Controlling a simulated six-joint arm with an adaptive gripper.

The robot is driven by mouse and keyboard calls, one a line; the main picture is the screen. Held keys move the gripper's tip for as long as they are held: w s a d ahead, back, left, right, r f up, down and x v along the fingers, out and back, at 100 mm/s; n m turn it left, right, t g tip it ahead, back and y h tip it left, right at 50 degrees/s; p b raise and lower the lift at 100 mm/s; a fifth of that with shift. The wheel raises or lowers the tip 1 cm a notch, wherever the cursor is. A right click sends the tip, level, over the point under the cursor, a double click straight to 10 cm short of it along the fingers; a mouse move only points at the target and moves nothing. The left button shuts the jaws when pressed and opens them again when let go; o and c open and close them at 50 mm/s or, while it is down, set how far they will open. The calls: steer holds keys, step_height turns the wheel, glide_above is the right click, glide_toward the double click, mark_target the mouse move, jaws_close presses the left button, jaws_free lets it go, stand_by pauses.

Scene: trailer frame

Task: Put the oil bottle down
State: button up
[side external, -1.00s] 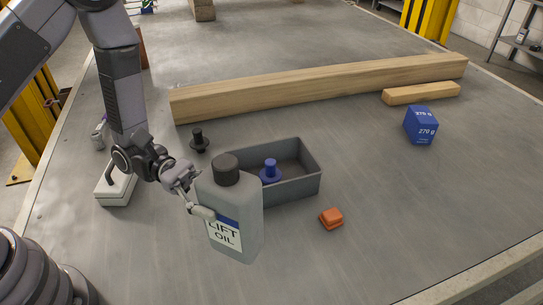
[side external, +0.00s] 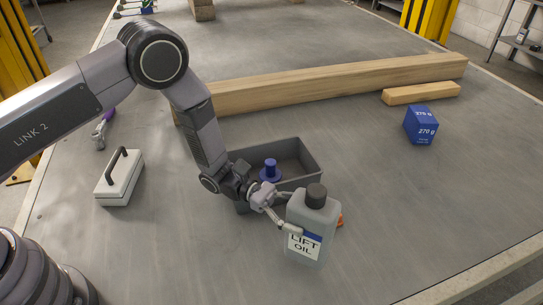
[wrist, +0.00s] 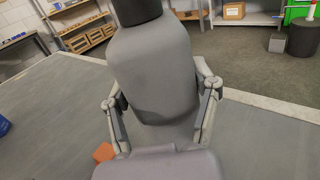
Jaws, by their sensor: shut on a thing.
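The oil bottle (side external: 322,222) is grey with a black cap and a white and blue "LIFT OIL" label. It stands upright at the front middle of the table in the side view. My gripper (side external: 293,214) is shut on its body from the left, one finger on each side. The bottle also fills the middle of the wrist view (wrist: 155,75), between the two fingers (wrist: 163,98). I cannot tell whether its base touches the table or hangs just above it.
A grey open bin (side external: 318,165) holding a blue knobbed piece (side external: 270,170) is just behind the bottle. An orange block (wrist: 103,152) is close by, mostly hidden in the side view. A blue box (side external: 420,125), timber beam (side external: 350,80) and handled block (side external: 119,180) stand farther off. The right front is clear.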

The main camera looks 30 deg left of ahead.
steer(key=shift+w+d+f, duration=0.1)
steer(key=shift+w+f, duration=0.05)
steer(key=shift+f, duration=1.5)
steer(key=o, duration=1.3)
steer(key=shift+f, duration=0.1)
